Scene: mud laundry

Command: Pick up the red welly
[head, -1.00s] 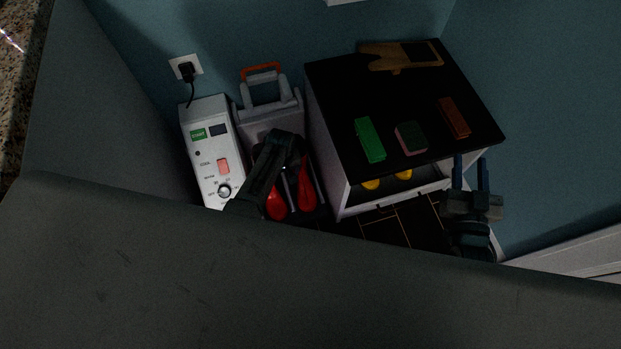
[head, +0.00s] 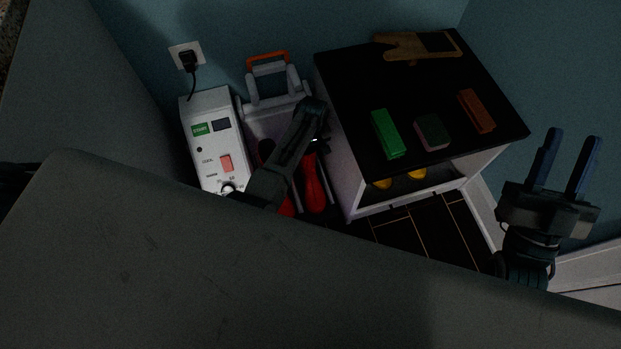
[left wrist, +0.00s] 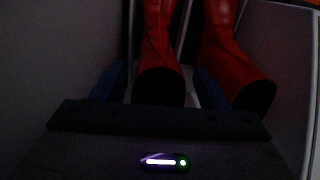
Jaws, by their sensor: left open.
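Two red wellies stand side by side. In the left wrist view, one red welly (left wrist: 160,45) is between the open fingers of my left gripper (left wrist: 159,70), its dark toe near the palm. I cannot tell whether the fingers touch it. The other red welly (left wrist: 232,60) is just right of the right finger. In the head view, one welly (head: 314,185) shows right of my left arm, and the other (head: 288,206) is mostly hidden behind it. My left gripper (head: 312,115) is partly hidden there. My right gripper (head: 568,165) is open, empty and far to the right.
A white control box (head: 208,140) is left of the wellies, and a grey frame with an orange handle (head: 267,57) is behind them. A black-topped cabinet (head: 350,90) on the right carries a green brush (head: 387,134), a sponge block (head: 432,132) and a brown brush (head: 477,111).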

